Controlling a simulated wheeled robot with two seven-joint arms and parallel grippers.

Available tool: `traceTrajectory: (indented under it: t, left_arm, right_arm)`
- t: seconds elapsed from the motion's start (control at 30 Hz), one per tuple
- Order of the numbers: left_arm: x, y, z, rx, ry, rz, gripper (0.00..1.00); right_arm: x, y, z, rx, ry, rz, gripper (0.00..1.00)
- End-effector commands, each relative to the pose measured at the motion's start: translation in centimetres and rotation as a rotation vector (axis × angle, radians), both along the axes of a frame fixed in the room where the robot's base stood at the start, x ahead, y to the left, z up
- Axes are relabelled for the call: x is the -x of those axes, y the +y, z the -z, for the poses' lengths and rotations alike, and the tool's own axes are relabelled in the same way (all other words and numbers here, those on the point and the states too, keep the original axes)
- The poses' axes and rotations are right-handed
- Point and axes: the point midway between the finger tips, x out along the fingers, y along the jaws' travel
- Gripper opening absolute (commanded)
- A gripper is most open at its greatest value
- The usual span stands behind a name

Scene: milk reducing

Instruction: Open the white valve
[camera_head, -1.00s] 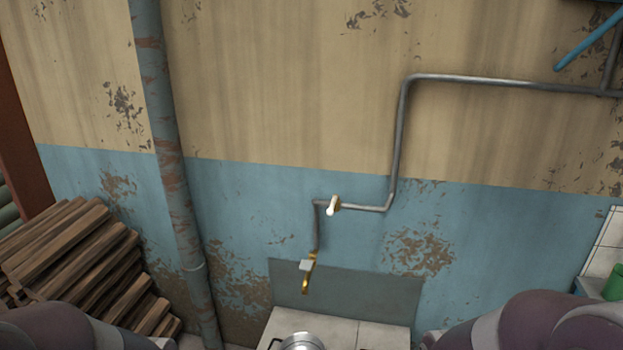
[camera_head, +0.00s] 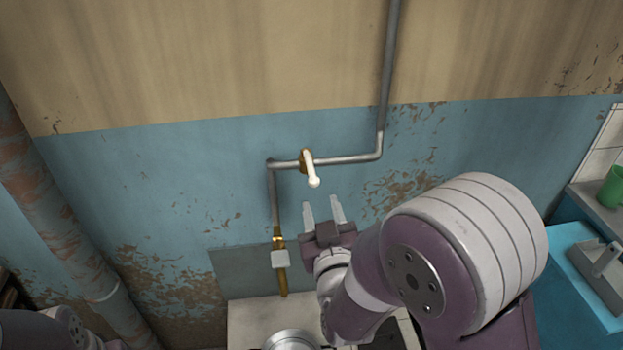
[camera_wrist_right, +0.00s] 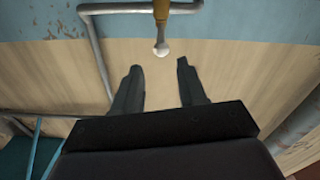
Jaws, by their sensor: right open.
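The white valve (camera_head: 310,170) is a small white lever on a brass fitting on the grey wall pipe. In the head view its lever points down and slightly right, out from the wall. My right gripper (camera_head: 322,208) is open and empty just below the lever, with its fingers pointing up toward it and not touching it. In the right wrist view the valve's white knob (camera_wrist_right: 161,49) shows ahead of the open right gripper (camera_wrist_right: 157,66), roughly between the two fingertips. My left gripper is out of view; only part of my left arm shows at the lower left.
A brass tap with a pale handle (camera_head: 280,259) hangs below on the same pipe. A metal pot (camera_head: 293,340) stands beneath it on a tiled surface. A thick rusty pipe (camera_head: 55,225) runs down the left. A green cup (camera_head: 613,187) sits at the far right.

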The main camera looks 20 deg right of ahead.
Motion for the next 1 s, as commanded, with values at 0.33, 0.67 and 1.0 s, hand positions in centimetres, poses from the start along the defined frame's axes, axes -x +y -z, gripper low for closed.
traceTrajectory:
  t: [0.33,0.67,1.0]
  left_arm:
    - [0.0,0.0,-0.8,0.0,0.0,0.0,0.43]
    - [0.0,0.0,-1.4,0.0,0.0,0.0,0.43]
    - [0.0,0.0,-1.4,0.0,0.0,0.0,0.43]
  right_arm:
    - [-7.1,-1.9,-0.3,0.0,0.002,0.0,0.41]
    - [-11.2,-2.9,-0.2,-0.002,0.002,-0.001,0.41]
    - [-11.5,-3.0,-0.1,-0.002,0.002,-0.002,0.32]
